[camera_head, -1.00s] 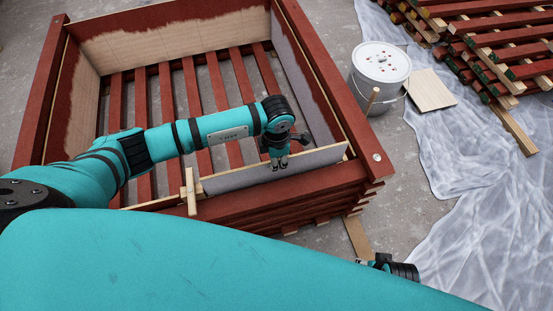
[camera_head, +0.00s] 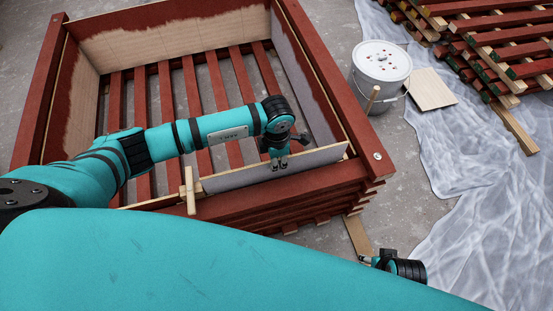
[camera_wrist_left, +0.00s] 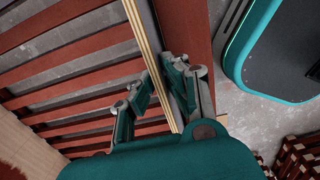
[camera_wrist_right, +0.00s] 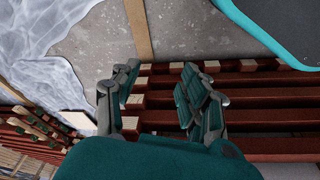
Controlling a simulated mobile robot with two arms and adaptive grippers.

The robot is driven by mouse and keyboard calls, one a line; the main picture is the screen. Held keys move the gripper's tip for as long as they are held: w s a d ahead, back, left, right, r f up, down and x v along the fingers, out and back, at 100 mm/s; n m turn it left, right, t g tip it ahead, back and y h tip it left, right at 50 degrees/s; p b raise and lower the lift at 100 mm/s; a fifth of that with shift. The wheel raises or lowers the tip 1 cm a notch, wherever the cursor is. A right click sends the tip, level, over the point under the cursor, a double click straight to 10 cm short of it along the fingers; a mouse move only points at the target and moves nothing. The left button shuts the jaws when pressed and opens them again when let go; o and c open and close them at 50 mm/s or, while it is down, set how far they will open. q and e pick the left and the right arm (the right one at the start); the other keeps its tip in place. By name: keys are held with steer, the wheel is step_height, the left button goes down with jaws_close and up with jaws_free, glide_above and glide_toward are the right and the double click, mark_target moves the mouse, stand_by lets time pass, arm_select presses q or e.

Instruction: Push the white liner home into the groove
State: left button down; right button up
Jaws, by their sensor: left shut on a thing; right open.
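The liner (camera_head: 235,177), a grey-white board with a pale wooden edge, stands along the near side of the red crate, just inside its near wall (camera_head: 290,200). My left gripper (camera_head: 279,164) is shut on the liner's upper edge, right of its middle. The left wrist view shows the liner's layered edge (camera_wrist_left: 146,35) running between the fingers (camera_wrist_left: 160,92). The groove is hidden, so I cannot tell how deep the liner sits. My right gripper (camera_head: 370,259) is outside the crate's near right corner. In the right wrist view its fingers (camera_wrist_right: 158,88) are open and empty beside the stacked red battens.
A pale stick (camera_head: 190,191) stands across the near wall at the liner's left end. A grey panel (camera_head: 300,75) lines the right wall. A white bucket (camera_head: 380,65) stands right of the crate, near plastic sheeting (camera_head: 460,190) and stacked battens (camera_head: 500,45). Slats cover the crate floor.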

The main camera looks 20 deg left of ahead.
arm_select(q)
steer(key=shift+f+b, duration=0.65)
steer(key=shift+f, duration=0.15)
arm_select(e)
steer(key=shift+w+r, duration=0.1)
steer(key=shift+r, duration=2.25)
arm_select(q)
steer(key=shift+f+b, duration=0.55)
steer(key=shift+f, duration=0.1)
arm_select(e)
steer(key=shift+s+d+r+t, duration=0.1)
steer(key=shift+s+r+t, duration=0.05)
steer(key=shift+r, duration=0.8)
steer(key=shift+s+r+t, duration=0.1)
steer(key=shift+r+t, duration=0.05)
steer(key=shift+r, duration=0.8)
